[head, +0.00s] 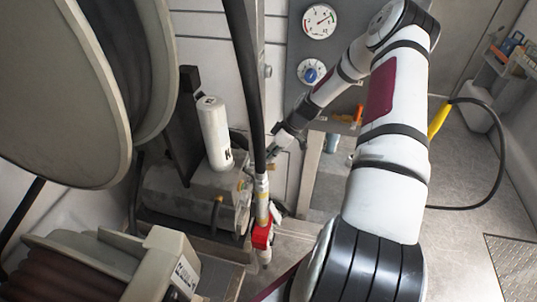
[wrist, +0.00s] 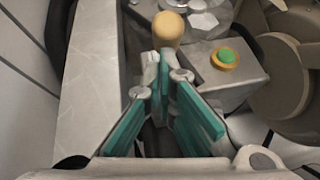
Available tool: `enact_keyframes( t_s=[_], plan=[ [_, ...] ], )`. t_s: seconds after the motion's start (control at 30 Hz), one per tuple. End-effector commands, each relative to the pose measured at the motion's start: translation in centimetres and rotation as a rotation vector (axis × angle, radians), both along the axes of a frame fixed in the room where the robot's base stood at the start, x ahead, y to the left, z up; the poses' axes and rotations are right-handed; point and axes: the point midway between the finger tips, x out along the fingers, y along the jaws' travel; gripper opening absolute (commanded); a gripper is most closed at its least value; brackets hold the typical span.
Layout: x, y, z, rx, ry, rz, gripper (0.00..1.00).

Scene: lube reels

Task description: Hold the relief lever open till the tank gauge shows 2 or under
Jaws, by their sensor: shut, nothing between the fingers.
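A tan ball-ended knob (wrist: 168,28), seemingly the relief lever's end, stands just beyond my fingertips in the wrist view. My gripper (wrist: 163,62) has teal-padded fingers that come together at the tips with nothing held. I cannot tell whether the tips touch the knob. In the head view my gripper (head: 270,150) is small and partly hidden by the black hose, beside the tank unit. A round white gauge (head: 319,20) with red and green marks is on the grey panel; its reading is too small to tell for sure.
A blue-centred dial (head: 311,71) is below the gauge. A green button (wrist: 227,57) with a yellow ring is right of the knob. Large hose reels (head: 60,90) fill the left. Floor at right is mostly clear.

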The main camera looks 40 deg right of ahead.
Motion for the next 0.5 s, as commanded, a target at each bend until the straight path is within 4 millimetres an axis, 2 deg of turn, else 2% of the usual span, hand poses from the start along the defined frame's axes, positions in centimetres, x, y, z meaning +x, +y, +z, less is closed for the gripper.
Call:
enact_keyframes(
  t_s=[0.5],
  plan=[
    [-0.91,-0.71,-1.02,0.087,-0.106,-0.008,0.0]
  ],
)
